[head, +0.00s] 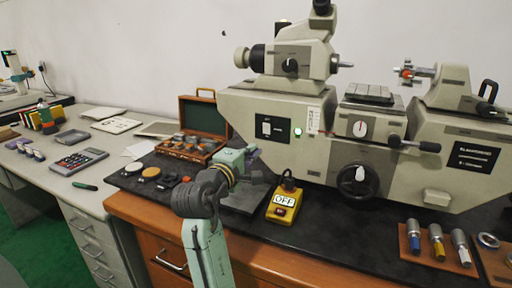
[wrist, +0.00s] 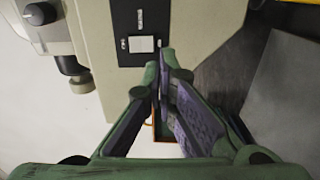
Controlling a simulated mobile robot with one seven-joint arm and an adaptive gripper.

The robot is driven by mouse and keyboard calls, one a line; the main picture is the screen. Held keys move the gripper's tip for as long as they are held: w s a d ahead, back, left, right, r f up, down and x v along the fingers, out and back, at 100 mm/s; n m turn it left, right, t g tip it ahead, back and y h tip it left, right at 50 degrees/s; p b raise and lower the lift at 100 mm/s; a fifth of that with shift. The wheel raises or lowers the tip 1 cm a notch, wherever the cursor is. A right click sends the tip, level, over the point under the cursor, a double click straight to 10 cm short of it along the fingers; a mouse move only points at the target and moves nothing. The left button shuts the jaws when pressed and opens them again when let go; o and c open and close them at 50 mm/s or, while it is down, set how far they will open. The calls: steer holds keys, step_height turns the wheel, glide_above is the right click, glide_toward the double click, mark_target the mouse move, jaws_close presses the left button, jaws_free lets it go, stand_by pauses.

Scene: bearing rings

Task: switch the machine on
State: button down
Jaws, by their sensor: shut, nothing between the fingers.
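The machine (head: 365,125) is a large beige measuring instrument on the dark bench top. Its front left carries a black panel (head: 272,127) with a white switch. In the wrist view the panel (wrist: 123,24) and its white switch (wrist: 141,44) show just ahead of my fingertips. A small green light (head: 298,132) glows right of the panel. My gripper (head: 251,151) is shut and empty, below and left of the panel in the head view. In the wrist view its fingertips (wrist: 162,58) are just right of and below the switch; whether they touch the panel I cannot tell.
A yellow box (head: 284,204) marked OFF stands on the bench right of my gripper. An open wooden case (head: 203,120) of rings stands behind and left. Marked cylinders (head: 437,243) lie on a wooden tray at the right.

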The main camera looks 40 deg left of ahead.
steer(key=v, duration=0.2)
steer(key=f+b+v, duration=0.1)
steer(key=v, duration=0.2)
steer(key=shift+s+d+f, duration=0.1)
steer(key=shift+s+d, duration=0.1)
steer(key=shift+s, duration=0.1)
